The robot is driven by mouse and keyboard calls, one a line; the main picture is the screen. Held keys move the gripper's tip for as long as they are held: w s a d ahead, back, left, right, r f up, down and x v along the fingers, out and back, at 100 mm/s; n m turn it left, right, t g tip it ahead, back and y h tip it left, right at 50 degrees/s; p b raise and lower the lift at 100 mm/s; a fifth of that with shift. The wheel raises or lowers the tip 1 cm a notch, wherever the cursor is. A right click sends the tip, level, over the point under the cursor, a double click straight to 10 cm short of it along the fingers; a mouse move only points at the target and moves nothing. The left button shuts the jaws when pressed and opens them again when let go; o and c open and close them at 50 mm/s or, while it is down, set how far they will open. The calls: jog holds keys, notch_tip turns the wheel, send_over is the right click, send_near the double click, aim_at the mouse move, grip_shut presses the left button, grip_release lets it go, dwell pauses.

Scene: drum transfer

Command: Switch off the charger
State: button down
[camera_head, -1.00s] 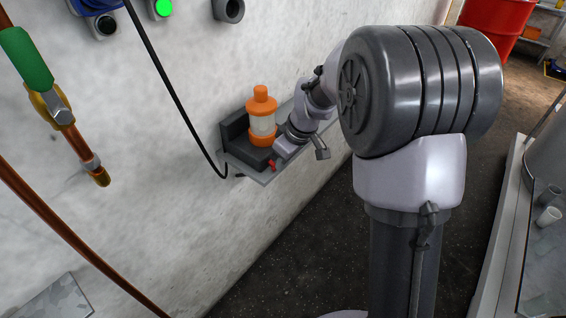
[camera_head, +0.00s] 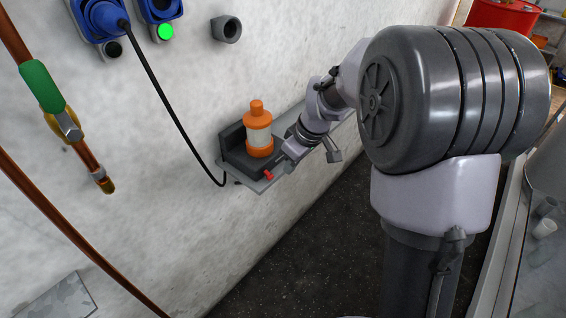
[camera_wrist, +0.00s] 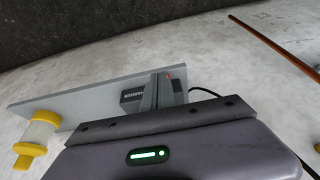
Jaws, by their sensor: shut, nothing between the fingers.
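The charger (camera_head: 238,160) is a dark block on a grey wall shelf (camera_head: 262,184) in the head view. An orange and white lantern-like item (camera_head: 258,132) stands upright in it. A small red switch (camera_head: 268,175) sits at its front right corner. My gripper (camera_wrist: 160,78) is shut and empty. In the wrist view its fingertips are close to a small red spot (camera_wrist: 167,74); I cannot tell whether they touch it. Part of a black labelled box (camera_wrist: 132,95) shows beside the fingers. In the head view my wrist is just right of the charger, and the fingertips are hard to make out.
A black cable (camera_head: 172,92) hangs from a blue wall socket (camera_head: 102,20) to the shelf. A green light (camera_head: 165,31) glows beside it. Copper pipes (camera_head: 60,215) run along the left wall. A yellow and white item (camera_wrist: 38,135) stands at the shelf's left end in the wrist view.

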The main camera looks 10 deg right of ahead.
jog(key=s+r, duration=0.1)
jog(key=s+d, duration=0.1)
jog(key=s+d+r+p, duration=0.1)
jog(key=shift+s+d+r, duration=0.15)
jog(key=shift+s+r, duration=0.15)
jog(key=shift+s, duration=0.1)
